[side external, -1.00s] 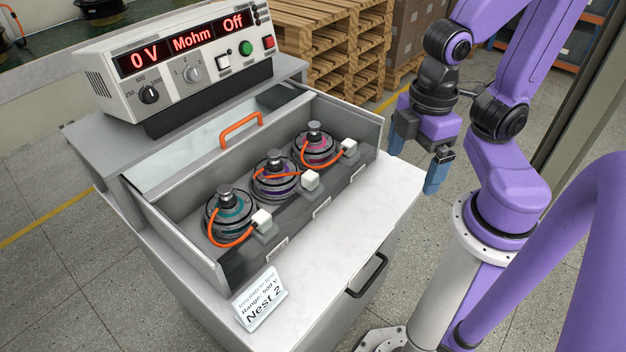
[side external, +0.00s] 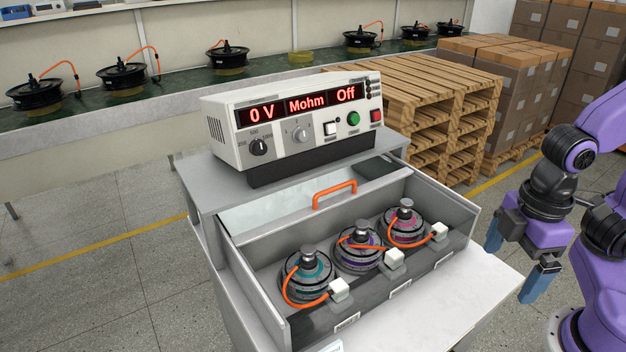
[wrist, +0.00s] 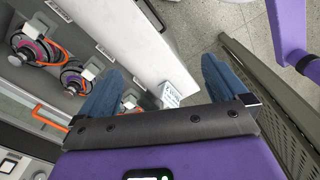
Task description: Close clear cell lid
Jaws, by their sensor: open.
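The clear lid (side external: 275,210) of the test cell is open at the back of the cell. Its orange handle (side external: 335,193) stands along its edge, below the tester. The cell (side external: 450,206) is uncovered in front, with three hub motors inside: teal (side external: 306,270), purple (side external: 359,246) and pink (side external: 406,224). Each has an orange cable to a white block. My gripper (side external: 511,274) is open and empty, to the right of the cell and apart from the handle. In the wrist view, the handle (wrist: 48,118) shows left of the open gripper (wrist: 160,66).
The tester (side external: 300,120) stands behind the cell, reading 0 V, Mohm, Off. Pallets (side external: 430,110) and boxes (side external: 520,80) stand at the back right. A pale worktop (side external: 475,300) lies in front of the cell. A small sign (wrist: 172,95) stands on it.

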